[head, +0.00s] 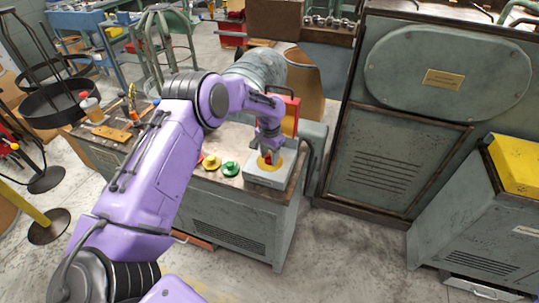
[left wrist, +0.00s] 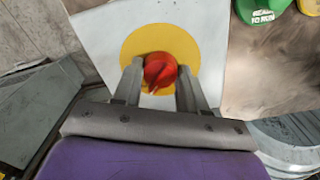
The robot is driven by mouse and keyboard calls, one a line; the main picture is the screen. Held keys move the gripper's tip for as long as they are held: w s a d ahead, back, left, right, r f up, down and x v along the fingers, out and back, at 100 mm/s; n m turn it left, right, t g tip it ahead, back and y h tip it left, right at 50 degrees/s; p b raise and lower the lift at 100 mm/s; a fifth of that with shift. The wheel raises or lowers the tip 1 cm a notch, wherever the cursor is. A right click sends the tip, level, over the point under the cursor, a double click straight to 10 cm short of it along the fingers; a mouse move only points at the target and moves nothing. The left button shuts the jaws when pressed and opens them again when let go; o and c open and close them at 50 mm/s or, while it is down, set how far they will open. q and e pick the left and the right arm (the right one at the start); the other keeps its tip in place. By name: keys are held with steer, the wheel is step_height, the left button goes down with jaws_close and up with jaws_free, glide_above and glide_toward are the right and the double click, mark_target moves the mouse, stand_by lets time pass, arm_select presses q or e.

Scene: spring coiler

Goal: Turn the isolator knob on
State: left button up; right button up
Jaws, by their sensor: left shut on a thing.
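The isolator knob (left wrist: 160,70) is red and sits on a round yellow plate (left wrist: 188,40) on a pale grey box (head: 268,180). In the head view the knob (head: 267,158) shows only as a small bit of red under my gripper. My left gripper (left wrist: 160,88) reaches down over the box from above, its two fingers on either side of the knob. It is shut on the knob. My left arm covers much of the bench in the head view. My right gripper is not in view.
A yellow button (head: 211,162) and a green button (head: 231,169) stand left of the box on the bench top. A red panel (head: 288,112) rises behind the gripper. A large grey cabinet (head: 395,150) stands to the right. The floor in front (head: 350,255) is clear.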

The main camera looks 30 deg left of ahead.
mark_target(269, 155)
arm_select(q)
steer(key=shift+w+r, duration=0.1)
steer(key=o, duration=1.1)
steer(key=shift+c, duration=0.2)
step_height(269, 155, up, 10)
steer(key=b, duration=0.2)
steer(key=shift+r, duration=0.25)
steer(key=shift+a, duration=0.1)
